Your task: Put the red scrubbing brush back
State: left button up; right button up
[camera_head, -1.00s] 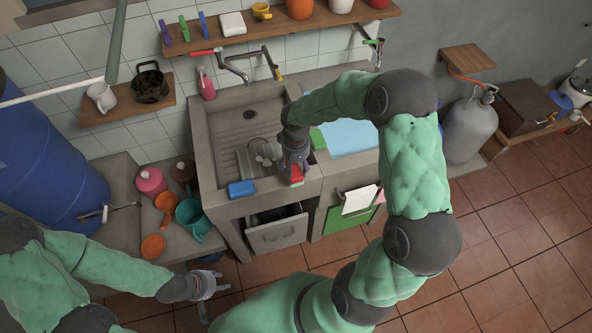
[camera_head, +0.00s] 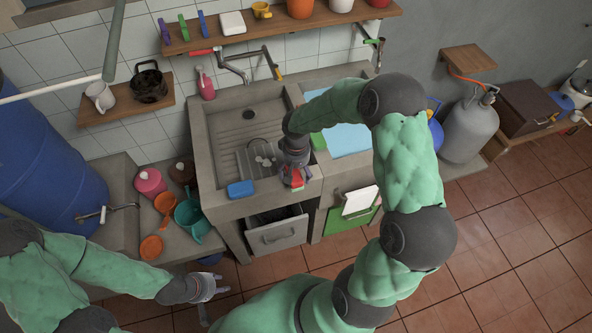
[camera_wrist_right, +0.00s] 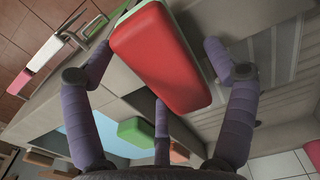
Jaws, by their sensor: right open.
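The red scrubbing brush (camera_head: 297,182) is a red block at the front edge of the sink counter. In the right wrist view the brush (camera_wrist_right: 165,60) is large and close, with a pale band and green along one edge. My right gripper (camera_head: 296,172) is at the brush from above. Its fingers (camera_wrist_right: 160,105) are spread apart around the near part of the brush; I cannot tell whether they touch it. My left gripper (camera_head: 212,287) is open and empty, low at the front left, away from the brush.
A blue sponge (camera_head: 240,189) lies left of the brush on the sink's front edge. A green block (camera_head: 318,141) lies between the basins. An open drawer (camera_head: 277,236) juts out below. Orange and teal dippers (camera_head: 190,216) crowd the left ledge.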

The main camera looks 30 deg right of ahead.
aim_at(296, 170)
jog(key=shift+r, duration=0.25)
notch_tip(296, 170, up, 12)
jog(key=p, duration=0.2)
jog(key=shift+p, duration=0.3)
